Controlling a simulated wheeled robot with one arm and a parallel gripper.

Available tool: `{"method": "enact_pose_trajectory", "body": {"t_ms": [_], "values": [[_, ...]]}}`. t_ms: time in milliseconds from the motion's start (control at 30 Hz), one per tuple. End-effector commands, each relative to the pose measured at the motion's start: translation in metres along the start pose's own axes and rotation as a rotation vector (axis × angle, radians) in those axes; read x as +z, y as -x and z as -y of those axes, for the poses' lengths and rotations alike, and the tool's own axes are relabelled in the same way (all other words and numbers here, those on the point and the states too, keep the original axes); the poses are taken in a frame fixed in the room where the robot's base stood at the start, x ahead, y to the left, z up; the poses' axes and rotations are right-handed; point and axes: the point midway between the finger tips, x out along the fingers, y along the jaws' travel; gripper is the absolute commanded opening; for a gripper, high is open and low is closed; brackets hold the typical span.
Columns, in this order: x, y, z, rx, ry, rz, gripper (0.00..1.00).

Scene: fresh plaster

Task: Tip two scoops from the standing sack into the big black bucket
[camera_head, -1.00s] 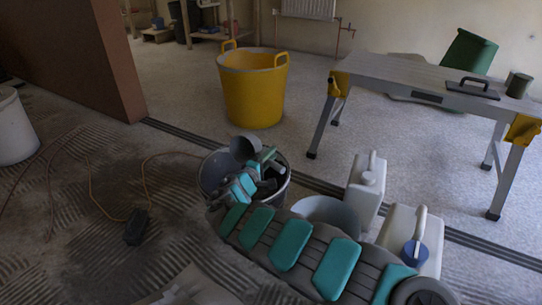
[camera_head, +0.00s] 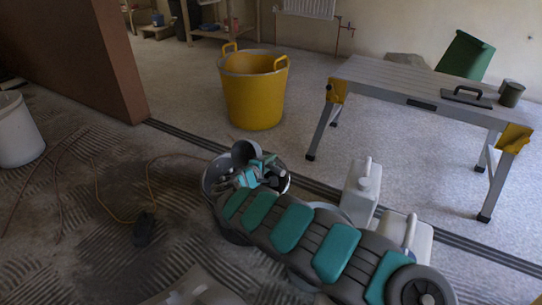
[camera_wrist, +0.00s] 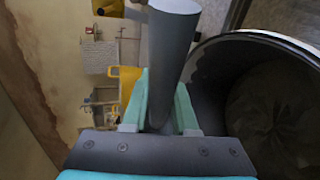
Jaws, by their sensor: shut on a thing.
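My gripper (camera_head: 258,170) is over the dark bucket (camera_head: 207,184) in the middle of the head view. It is shut on the grey handle of a scoop (camera_head: 243,153), whose round grey cup shows above the bucket's back rim. I cannot see whether the cup holds anything. In the wrist view the teal fingers (camera_wrist: 162,112) clasp the grey handle (camera_wrist: 172,50). The black bucket (camera_wrist: 208,92) lies to their right, with a dull, dark mass inside. A pale shape (camera_head: 190,288) at the bottom edge may be the sack; it is cut off.
A yellow tub (camera_head: 253,95) stands behind the bucket. Pale jerrycans (camera_head: 361,192) stand close beside my arm. A folding workbench (camera_head: 420,85) is at right, a white bucket (camera_head: 18,130) at far left. A cable (camera_head: 100,200) crosses the grooved floor at left.

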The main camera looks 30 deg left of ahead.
Motion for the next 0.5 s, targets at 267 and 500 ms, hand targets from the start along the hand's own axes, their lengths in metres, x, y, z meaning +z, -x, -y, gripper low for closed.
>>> {"method": "enact_pose_trajectory", "body": {"t_ms": [267,500], "values": [[0.0011,0.0025,-0.0097,-0.098,-0.003,-0.004,0.0],[0.0009,0.0035,-0.0131,-0.178,-0.006,-0.01,0.0]]}}
